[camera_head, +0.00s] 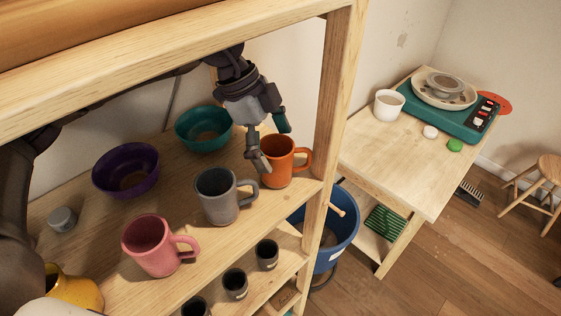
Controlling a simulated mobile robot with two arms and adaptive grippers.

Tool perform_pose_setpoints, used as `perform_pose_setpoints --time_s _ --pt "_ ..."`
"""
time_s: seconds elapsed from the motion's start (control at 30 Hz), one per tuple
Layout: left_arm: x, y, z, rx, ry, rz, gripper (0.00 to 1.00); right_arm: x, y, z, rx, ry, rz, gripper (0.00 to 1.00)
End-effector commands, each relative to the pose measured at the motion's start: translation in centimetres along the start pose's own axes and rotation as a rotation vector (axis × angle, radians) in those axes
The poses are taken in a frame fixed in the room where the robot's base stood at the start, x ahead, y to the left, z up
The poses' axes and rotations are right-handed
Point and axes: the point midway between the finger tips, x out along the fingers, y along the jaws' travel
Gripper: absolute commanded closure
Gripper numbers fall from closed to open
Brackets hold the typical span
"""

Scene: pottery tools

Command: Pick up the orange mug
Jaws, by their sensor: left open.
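The orange mug (279,170) stands upright on the upper wooden shelf (95,215), near the right post, with its handle to the right. My left gripper (272,147) comes down from above and behind it, fingers open. One finger is at the mug's left side and the other shows behind its rim. I cannot tell whether either finger touches the mug. My right gripper is not in view.
A grey mug (218,197) stands close on the left, with a pink mug (150,247) beyond. Teal (203,130) and purple (125,172) bowls sit behind. The shelf post (329,110) rises just right of the mug; an upper board (170,70) crosses above.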

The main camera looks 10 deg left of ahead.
Motion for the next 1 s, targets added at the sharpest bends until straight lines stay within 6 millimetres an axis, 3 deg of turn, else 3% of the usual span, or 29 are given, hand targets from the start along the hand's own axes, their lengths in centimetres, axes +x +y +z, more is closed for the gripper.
perform_pose_setpoints --time_s 0.03,0.1,0.4,0.87,1.0 --pt "1.38 0.08 0.31 -0.001 0.000 0.003 0.03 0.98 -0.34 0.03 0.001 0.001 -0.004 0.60" --pt "1.88 0.08 0.28 -0.001 0.000 0.003 0.03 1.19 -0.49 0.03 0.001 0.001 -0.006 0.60" --pt "2.05 0.06 0.22 -0.002 0.000 0.002 0.03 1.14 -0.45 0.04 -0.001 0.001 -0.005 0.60" --pt "2.04 0.05 0.24 -0.002 0.000 0.002 0.79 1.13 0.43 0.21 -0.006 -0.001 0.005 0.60" --pt "1.99 0.03 0.22 -0.002 0.001 0.001 0.79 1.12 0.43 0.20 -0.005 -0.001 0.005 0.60"
